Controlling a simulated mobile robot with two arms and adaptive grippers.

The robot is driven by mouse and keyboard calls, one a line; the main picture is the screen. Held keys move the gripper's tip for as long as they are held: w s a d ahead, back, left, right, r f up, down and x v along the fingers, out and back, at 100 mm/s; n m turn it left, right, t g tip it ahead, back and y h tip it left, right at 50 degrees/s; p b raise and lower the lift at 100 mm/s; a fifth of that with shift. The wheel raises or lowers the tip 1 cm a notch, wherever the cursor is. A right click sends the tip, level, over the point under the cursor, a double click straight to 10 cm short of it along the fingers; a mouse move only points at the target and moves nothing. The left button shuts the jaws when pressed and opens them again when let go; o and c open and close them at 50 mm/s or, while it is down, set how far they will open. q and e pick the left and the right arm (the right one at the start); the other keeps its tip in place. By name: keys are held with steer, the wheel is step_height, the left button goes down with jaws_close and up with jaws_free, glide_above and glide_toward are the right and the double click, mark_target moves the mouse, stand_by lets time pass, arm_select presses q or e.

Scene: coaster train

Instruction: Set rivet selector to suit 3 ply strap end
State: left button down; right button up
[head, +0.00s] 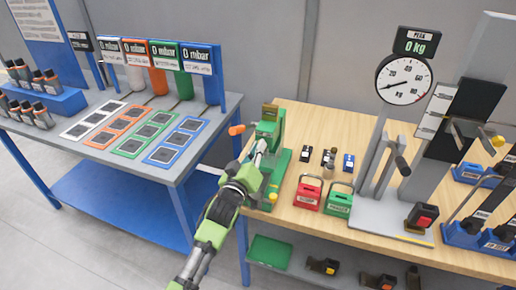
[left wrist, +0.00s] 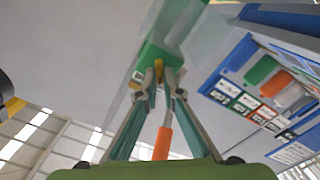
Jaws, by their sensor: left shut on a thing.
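A green rivet press (head: 270,127) stands at the left end of the wooden bench. It has an orange handle grip (head: 236,130) on its left and a green base. My left gripper (head: 260,152) reaches up to the front of the press. In the left wrist view its fingertips (left wrist: 159,74) are drawn together at the green press body (left wrist: 151,55), on a small yellowish part that I take for the rivet selector (left wrist: 182,76). The fingers hide most of that part, and its setting cannot be read. The orange handle grip (left wrist: 162,143) shows between the fingers. My right gripper is not in view.
Red (head: 308,192) and green (head: 339,199) handled boxes and small bottles stand right of the press. A pull tester with a dial (head: 404,80) reading 0 kg is farther right. A blue-framed table (head: 110,98) with coloured mats stands left, across a gap.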

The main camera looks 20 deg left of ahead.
arm_select(q)
steer(key=shift+m, duration=0.3)
steer(key=m, duration=1.3)
steer(key=shift+d+p, duration=0.35)
steer(key=c, duration=2.2)
jaws_free()
